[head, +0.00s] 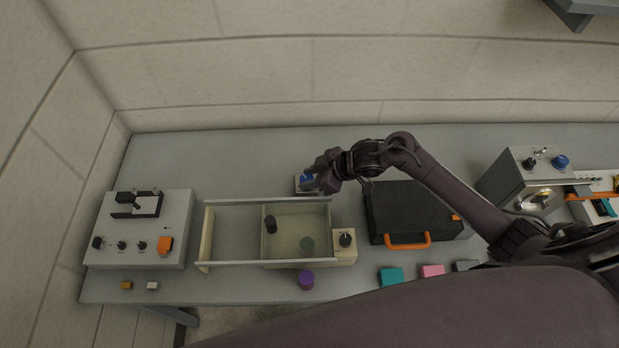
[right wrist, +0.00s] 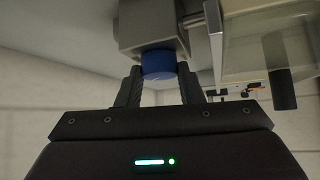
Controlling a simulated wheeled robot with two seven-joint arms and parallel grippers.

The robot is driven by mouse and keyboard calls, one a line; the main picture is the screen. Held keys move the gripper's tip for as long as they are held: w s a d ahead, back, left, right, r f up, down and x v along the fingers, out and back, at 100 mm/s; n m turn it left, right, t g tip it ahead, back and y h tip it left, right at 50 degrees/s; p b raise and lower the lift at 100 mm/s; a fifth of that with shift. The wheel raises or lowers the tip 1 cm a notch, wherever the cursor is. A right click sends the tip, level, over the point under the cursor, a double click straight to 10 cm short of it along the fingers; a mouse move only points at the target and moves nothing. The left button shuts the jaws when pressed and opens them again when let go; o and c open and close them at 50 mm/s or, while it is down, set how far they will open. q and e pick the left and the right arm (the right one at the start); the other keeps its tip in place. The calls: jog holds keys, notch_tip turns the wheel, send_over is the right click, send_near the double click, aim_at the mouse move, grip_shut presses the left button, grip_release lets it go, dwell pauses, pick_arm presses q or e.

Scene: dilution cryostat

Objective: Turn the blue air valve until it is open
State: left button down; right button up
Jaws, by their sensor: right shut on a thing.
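The blue air valve (head: 307,178) is a small blue knob on a light grey block behind the open drawer, at the middle of the table. In the right wrist view the blue knob (right wrist: 158,65) sits on the face of the grey block (right wrist: 150,27). My right gripper (head: 313,182) reaches it from the right and is shut on the knob, one finger on each side (right wrist: 158,84). The gripper partly hides the valve in the head view. Whether the valve is open cannot be told. My left gripper is not in view.
A drawer-like tray (head: 235,202) with a dark cylinder (head: 271,224) and a green one (head: 307,245) lies in front of the valve. A black case (head: 408,205) with an orange handle lies right of it. A control box (head: 140,230) stands left.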

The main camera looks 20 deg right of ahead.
jog(key=n+g+b, duration=0.1)
jog(key=n+b, duration=0.1)
jog(key=n+g+y+b, duration=0.1)
jog(key=n+g+b, duration=0.1)
jog(key=b, duration=0.1)
jog(key=w+n+g+b, duration=0.1)
jog(key=n+b, duration=0.1)
jog(key=b, duration=0.1)
jog(key=shift+d+f+n+g+y, duration=0.2)
jog(key=shift+n+g+y, duration=0.1)
jog(key=shift+g, duration=0.1)
jog(key=n+g+b, duration=0.2)
jog(key=shift+r+n, duration=0.2)
jog(key=shift+n, duration=0.1)
jog(key=shift+a+n+g+b, duration=0.1)
jog(key=shift+n+g+b, duration=0.3)
jog(key=shift+n+g, duration=0.4)
jog(key=shift+n+h, duration=0.4)
jog(key=o, duration=1)
jog(key=shift+c, duration=0.2)
jog(key=b+v, duration=0.2)
jog(key=v, duration=0.5)
jog(key=shift+w+d+r, duration=0.15)
jog(key=shift+d+r, duration=0.1)
